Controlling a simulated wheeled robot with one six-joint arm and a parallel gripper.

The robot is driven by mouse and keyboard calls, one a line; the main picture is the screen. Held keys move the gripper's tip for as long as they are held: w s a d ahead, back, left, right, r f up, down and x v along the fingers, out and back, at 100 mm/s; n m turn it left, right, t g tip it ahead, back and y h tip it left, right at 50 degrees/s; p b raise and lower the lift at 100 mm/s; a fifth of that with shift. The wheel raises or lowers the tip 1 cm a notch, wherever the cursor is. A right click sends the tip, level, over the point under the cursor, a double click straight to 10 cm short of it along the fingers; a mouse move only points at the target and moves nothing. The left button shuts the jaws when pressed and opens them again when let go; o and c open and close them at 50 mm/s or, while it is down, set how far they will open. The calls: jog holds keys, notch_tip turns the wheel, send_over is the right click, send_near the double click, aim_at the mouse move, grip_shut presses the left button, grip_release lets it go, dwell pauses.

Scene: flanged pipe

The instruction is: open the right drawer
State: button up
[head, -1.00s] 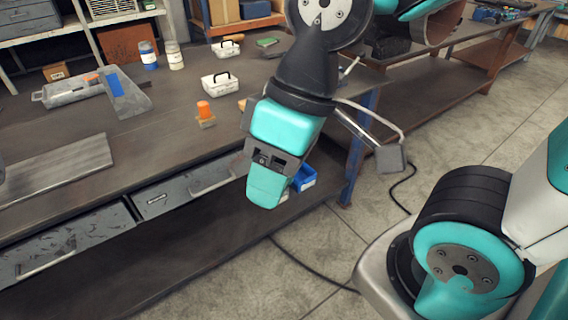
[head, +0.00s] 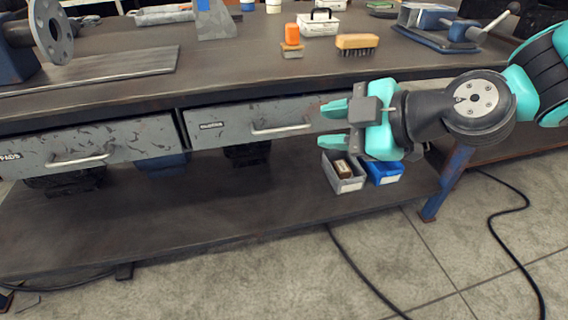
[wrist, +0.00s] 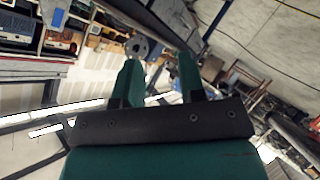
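The right drawer (head: 222,121) has a scuffed grey front with a small label and sits under the table top. It looks shut. The gap between fingertips and handle is hard to judge.
The left drawer (head: 90,146) sits beside it and looks shut. A grey bin (head: 345,184) and a blue bin (head: 384,172) stand on the lower shelf (head: 230,220), below my gripper. A brush (head: 357,43) and a vise (head: 440,22) are on the table top.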

jog(key=w+d+f+n+t+b, duration=0.1)
jog(key=w+f+n+t+b, duration=0.1)
jog(key=w+f+t+b, duration=0.3)
jog(key=w+d+f+n+t+b, duration=0.1)
jog(key=w+f+n+b, duration=0.1)
jog(key=f+b, duration=0.35)
jog(key=p, duration=0.7)
send_near(285, 130)
jog(key=shift+h, duration=0.4)
jog(key=x, duration=1)
jog(key=shift+w+a+r, duration=0.1)
jog(key=shift+w+a, duration=0.05)
jog(key=shift+a, duration=0.25)
jog(key=shift+c, duration=0.5)
grip_shut()
